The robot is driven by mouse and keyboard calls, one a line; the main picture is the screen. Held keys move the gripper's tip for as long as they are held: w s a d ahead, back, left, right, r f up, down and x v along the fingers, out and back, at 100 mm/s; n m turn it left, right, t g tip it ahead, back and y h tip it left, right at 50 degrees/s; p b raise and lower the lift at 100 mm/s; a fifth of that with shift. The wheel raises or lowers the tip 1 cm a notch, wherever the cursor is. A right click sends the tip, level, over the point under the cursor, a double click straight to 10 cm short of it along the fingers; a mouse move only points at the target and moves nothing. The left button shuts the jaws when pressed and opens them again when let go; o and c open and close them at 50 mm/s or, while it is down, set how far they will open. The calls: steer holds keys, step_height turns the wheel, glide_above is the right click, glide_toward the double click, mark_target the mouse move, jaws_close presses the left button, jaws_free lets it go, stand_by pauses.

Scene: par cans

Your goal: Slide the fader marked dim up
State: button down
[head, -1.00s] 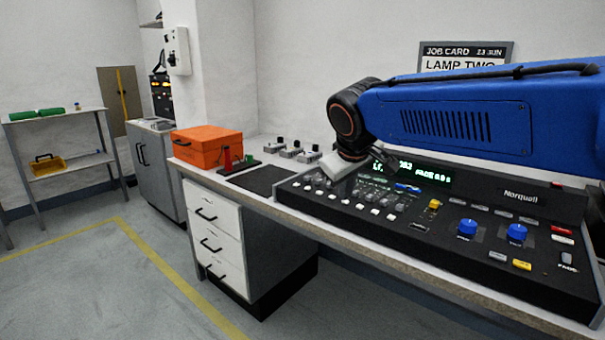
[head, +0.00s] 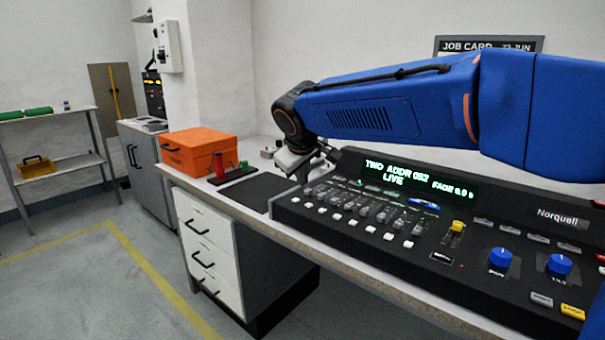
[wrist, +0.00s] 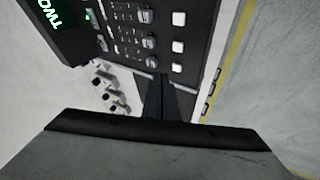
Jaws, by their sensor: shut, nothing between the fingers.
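The black lighting console (head: 400,268) lies on the bench. A row of small grey fader caps (head: 380,212) runs across its left half, with white buttons (head: 335,215) in front. The labels are too small to read, so I cannot tell which fader is marked dim. My gripper (head: 303,178) is shut and empty at the console's left end. In the wrist view its dark fingers (wrist: 164,88) reach toward the end of the fader row, near the last grey cap (wrist: 151,62). I cannot tell whether they touch anything.
The display (head: 410,180) reads TWO, ADDR 052, LIVE, FADE 0.0 s. A yellow-capped control (head: 457,227) and blue knobs (head: 500,258) are further right. An orange case (head: 200,150), a red-and-green item (head: 221,168) and a dark mat (head: 252,190) lie to the left.

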steer(key=shift+x, duration=3.05)
steer(key=shift+d, duration=0.15)
glide_toward(321, 186)
steer(key=x, duration=0.5)
steer(key=shift+r, duration=0.1)
